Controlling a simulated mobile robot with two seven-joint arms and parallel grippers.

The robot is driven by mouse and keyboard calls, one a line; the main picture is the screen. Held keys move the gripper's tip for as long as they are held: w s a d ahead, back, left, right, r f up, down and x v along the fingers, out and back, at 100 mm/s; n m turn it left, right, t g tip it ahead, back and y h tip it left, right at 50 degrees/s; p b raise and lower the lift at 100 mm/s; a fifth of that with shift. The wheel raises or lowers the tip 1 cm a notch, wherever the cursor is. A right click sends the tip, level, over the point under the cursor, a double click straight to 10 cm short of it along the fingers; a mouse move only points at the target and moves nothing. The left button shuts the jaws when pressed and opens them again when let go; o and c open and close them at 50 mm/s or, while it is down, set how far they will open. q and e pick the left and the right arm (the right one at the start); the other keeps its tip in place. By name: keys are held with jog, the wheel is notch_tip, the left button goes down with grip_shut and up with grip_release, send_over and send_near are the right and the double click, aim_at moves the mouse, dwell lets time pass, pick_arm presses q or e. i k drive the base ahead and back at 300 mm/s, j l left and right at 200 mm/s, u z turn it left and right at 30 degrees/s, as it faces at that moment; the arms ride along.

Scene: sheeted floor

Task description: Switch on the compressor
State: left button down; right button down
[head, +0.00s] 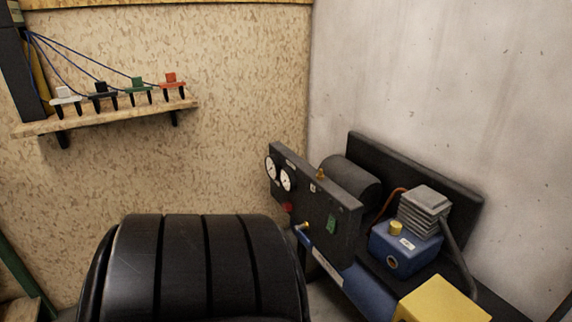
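The compressor stands in the right part of the head view, against the grey wall. Its upright black panel (345,212) carries two round white gauges, one of them the gauge (286,181), a small red part (287,208) low on the left and a green part (331,224) on the right. I cannot tell the switch's position. Behind the panel are a dark cylinder (352,180) and a blue motor block (404,252) with a grey finned head (425,205). A blue tank (366,297) lies below the panel. Neither of my grippers is in view.
A large black grooved, tyre-like round thing (205,265) fills the lower left-centre foreground, just left of the compressor. A yellow block (442,303) sits at the lower right. A wall shelf (105,119) with several coloured clamp-like items hangs at the upper left.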

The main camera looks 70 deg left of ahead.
aim_at(331, 225)
jog(key=u, duration=2.25)
